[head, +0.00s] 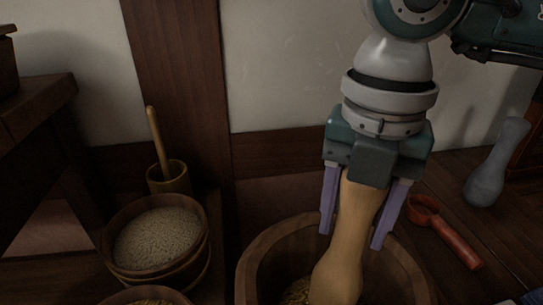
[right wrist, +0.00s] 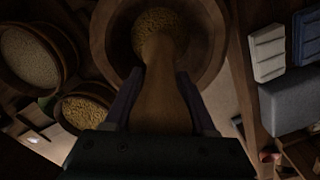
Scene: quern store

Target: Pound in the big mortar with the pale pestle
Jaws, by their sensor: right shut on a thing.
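The pale wooden pestle (head: 346,240) stands nearly upright, slightly tilted, with its lower end inside the big mortar (head: 262,262). My right gripper (head: 362,225) is shut on the pestle, one purple finger on each side, above the mortar. In the right wrist view the pestle (right wrist: 162,95) runs from the gripper (right wrist: 160,100) down into the mortar (right wrist: 112,35), onto yellow grain (right wrist: 160,22). Whether the pestle's tip touches the bottom is hidden. My left gripper is not in view.
A tub of pale grain (head: 158,238) stands left of the mortar, with a small wooden cup and stick (head: 168,178) behind it. A red-handled scoop (head: 446,232) and a grey pestle (head: 497,162) are at the right. Another grain tub (right wrist: 85,114) is near the mortar.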

